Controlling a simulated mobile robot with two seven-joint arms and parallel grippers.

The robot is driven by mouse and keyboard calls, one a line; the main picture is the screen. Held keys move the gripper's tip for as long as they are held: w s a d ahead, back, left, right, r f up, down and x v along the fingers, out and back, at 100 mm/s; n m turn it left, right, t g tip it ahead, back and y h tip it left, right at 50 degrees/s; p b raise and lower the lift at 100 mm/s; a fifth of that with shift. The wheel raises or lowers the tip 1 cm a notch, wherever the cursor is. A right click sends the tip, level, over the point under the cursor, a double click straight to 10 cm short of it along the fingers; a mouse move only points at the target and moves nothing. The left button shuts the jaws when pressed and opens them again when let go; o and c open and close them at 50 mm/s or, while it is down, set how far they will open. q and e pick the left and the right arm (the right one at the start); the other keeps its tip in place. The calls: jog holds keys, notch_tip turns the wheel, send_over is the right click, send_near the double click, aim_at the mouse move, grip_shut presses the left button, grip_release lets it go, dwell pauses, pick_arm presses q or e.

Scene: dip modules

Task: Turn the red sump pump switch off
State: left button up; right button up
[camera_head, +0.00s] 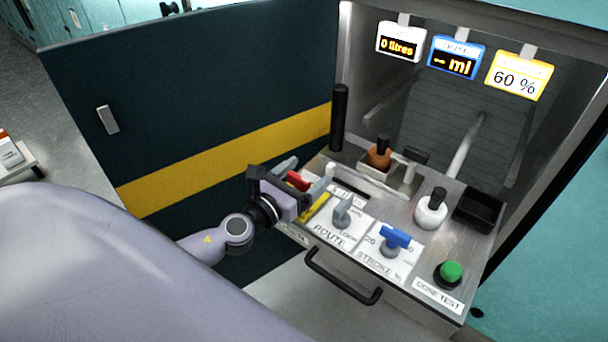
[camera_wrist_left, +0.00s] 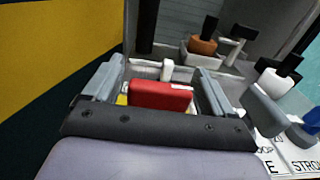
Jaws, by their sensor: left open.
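The red switch handle (camera_head: 298,180) is at the left end of the sloping metal control panel (camera_head: 455,190). In the left wrist view the red handle (camera_wrist_left: 160,95) lies crosswise between my left fingers, with a gap visible toward each finger. My left gripper (camera_head: 307,172) is open around it; its two grey fingers also show in the left wrist view (camera_wrist_left: 160,78). The gripper body hides the switch's base and most of its label in the head view. My right gripper is not in view.
Close right of the gripper are a yellow piece (camera_head: 314,208), a grey ROUTE knob (camera_head: 343,212) and a blue STROKE knob (camera_head: 394,239). A green button (camera_head: 450,271) is farther right. A black rod (camera_head: 339,118) and bottles stand behind. A black handle (camera_head: 342,279) is in front.

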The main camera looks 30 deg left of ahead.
aim_at(296, 183)
pick_arm(q)
jog(key=shift+s, duration=0.1)
jog(key=shift+s+a+b, duration=0.2)
jog(key=shift+s+b, duration=0.1)
jog(key=shift+s, duration=1.45)
jog(key=shift+s+a+b, duration=0.15)
jog(key=shift+s+b, duration=0.15)
jog(key=shift+s, duration=1.45)
